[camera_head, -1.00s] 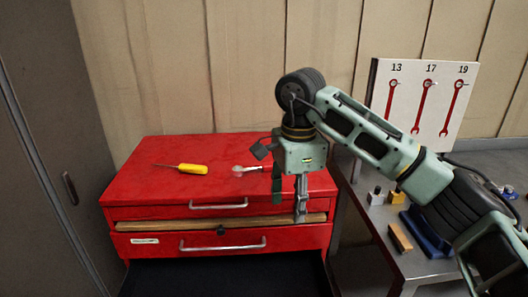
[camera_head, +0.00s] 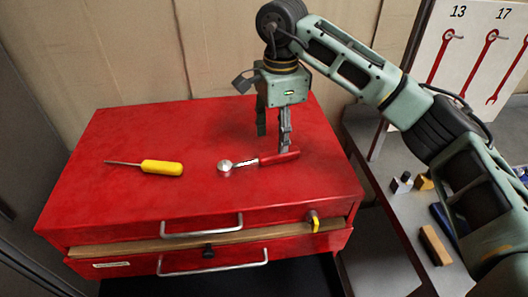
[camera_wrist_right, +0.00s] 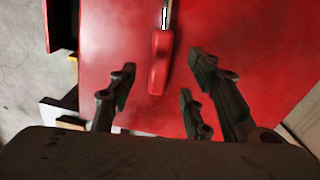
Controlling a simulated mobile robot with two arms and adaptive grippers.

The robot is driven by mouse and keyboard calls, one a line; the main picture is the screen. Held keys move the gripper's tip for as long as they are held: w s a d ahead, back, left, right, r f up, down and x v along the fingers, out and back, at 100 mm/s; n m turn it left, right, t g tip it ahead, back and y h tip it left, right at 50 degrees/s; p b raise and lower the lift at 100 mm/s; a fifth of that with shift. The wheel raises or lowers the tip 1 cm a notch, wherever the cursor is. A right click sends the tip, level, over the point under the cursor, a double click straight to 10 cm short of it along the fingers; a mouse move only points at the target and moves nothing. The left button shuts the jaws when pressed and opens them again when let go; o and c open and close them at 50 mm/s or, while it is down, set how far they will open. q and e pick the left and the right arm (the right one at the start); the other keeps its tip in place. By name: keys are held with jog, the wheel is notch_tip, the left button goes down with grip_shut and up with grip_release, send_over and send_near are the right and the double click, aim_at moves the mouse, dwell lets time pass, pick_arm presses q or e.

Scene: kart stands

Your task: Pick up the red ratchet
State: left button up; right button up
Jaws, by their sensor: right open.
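The red ratchet lies on top of the red tool cabinet. Its red handle (camera_head: 280,158) points right and its round silver head (camera_head: 225,165) is at the left. My right gripper (camera_head: 273,142) hangs fingers down at the handle, partly in front of it. In the right wrist view the red handle (camera_wrist_right: 159,65) shows between the spread fingers of the right gripper (camera_wrist_right: 160,88), with nothing held; the silver shaft runs off the top edge. I cannot tell whether any finger touches it. My left gripper is not in view.
A yellow-handled screwdriver (camera_head: 161,167) lies left of the ratchet on the cabinet top (camera_head: 120,210). A grey side table (camera_head: 395,160) with small blocks stands at the right, below a white board (camera_head: 468,50) of wrench outlines. Wooden boards back the cabinet.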

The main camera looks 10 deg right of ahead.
aim_at(260, 160)
jog(key=shift+s+f, duration=0.15)
jog(key=shift+f, duration=0.25)
notch_tip(260, 160, down, 4)
jog(key=shift+r+p, duration=0.15)
jog(key=shift+p, duration=0.95)
jog(key=shift+w+f, duration=0.2)
jog(key=shift+f, duration=0.2)
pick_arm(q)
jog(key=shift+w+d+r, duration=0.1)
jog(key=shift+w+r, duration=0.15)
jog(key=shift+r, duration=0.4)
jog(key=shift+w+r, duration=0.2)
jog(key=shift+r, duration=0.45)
pick_arm(e)
grip_shut()
